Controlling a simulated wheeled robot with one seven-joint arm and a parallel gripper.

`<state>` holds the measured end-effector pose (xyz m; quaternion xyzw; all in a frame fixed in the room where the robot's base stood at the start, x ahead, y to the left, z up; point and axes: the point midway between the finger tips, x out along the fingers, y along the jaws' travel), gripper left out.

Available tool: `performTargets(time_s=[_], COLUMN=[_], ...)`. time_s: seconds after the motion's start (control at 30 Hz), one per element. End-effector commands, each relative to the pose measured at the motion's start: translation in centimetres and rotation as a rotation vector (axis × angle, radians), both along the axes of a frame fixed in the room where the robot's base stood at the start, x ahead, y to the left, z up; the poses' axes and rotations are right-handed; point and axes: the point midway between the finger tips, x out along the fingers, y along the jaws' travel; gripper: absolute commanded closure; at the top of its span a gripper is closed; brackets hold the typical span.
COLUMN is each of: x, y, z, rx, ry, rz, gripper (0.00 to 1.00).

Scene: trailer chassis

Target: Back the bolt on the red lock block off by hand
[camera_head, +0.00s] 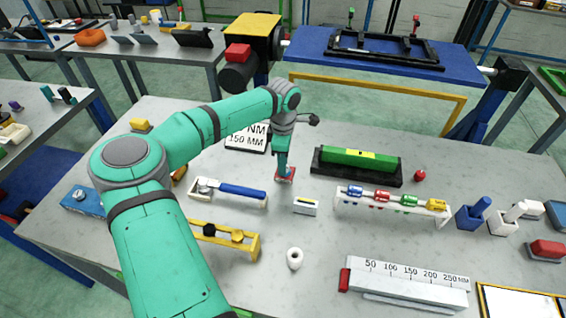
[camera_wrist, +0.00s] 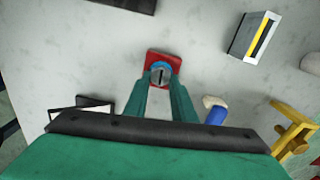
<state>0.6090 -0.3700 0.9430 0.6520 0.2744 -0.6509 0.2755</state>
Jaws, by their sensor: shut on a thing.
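The red lock block (camera_head: 290,177) sits on the grey table near its middle, under the end of my arm. In the wrist view the red block (camera_wrist: 164,56) shows just beyond my fingertips, with a round blue-rimmed bolt head (camera_wrist: 160,72) that has a dark slot across it. My gripper (camera_wrist: 161,82) points down at the block, and its two green fingers are shut on the bolt head from both sides. In the head view my gripper (camera_head: 283,172) covers most of the block, and the bolt is hidden there. How far the bolt is threaded in cannot be told.
A blue-handled tool (camera_head: 242,191) lies in a white holder to the left. A green bar on a black base (camera_head: 358,160) is behind right. A white rack (camera_head: 390,206) holds several coloured pieces.

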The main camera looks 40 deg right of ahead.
Motion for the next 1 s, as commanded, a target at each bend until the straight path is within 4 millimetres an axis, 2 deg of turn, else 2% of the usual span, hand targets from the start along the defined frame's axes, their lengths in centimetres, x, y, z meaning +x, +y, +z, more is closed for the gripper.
performTargets(time_s=[1.0], x=[-0.48], y=[0.41], z=[-0.26], rx=[-0.001], ry=[0.002], rz=[0.966], gripper=[0.99])
